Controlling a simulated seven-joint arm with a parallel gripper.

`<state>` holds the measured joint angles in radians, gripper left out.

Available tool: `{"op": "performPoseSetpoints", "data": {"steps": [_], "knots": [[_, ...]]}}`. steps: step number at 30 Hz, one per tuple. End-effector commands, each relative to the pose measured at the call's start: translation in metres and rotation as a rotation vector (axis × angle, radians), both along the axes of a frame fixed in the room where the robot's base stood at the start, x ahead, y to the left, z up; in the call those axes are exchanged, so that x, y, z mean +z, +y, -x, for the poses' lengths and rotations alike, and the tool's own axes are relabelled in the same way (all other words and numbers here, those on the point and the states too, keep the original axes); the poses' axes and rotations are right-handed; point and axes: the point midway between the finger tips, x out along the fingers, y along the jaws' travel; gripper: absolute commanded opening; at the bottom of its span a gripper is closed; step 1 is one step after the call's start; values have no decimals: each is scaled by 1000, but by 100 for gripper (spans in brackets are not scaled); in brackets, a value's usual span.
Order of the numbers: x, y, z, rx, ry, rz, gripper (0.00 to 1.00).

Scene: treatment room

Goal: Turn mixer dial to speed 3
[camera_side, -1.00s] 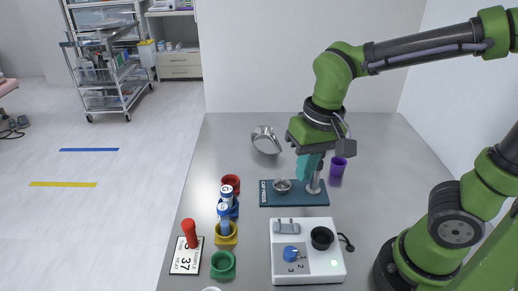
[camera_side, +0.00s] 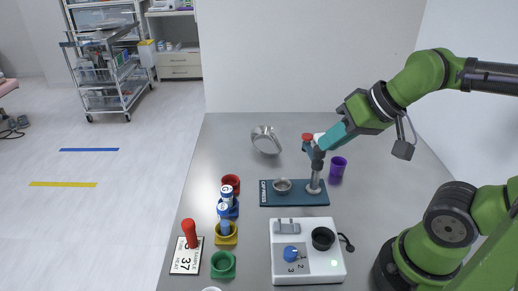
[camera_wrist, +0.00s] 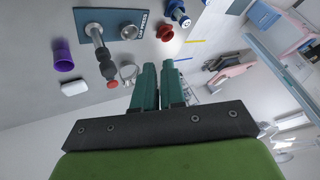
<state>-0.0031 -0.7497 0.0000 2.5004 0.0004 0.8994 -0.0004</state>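The mixer (camera_side: 277,268) is a white box at the front middle of the table in the side view. Its blue dial (camera_side: 291,254) sits on a grey panel with the digits 2 and 3 beside it; the exact pointer direction is too small to tell. A black round well (camera_side: 322,238) and a small green light are to the dial's right. My gripper (camera_side: 322,146) is raised and tilted by the top of the capping press, well behind and above the mixer. Its teal fingers (camera_wrist: 159,72) lie close together and hold nothing. The mixer does not show in the wrist view.
The capping press, with a red knob (camera_wrist: 113,84) and blue base (camera_side: 308,199), stands close to my fingers. A purple cup (camera_side: 338,165) and silver vessel (camera_side: 266,140) are behind.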

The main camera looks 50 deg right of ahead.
Motion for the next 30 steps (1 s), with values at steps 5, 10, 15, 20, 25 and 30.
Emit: {"op": "performPoseSetpoints", "data": {"steps": [5, 10, 15, 20, 25, 30], "knots": [[-15, 16, -11, 69, 89, 9, 38], [-28, 48, -34, 202, 298, 54, 55], [-45, 84, -51, 331, 557, 130, 55], [-57, 115, -60, 406, 788, 209, 55], [-48, 128, -63, 404, 932, 234, 55], [-42, 127, -54, 397, 976, 223, 55]]}}
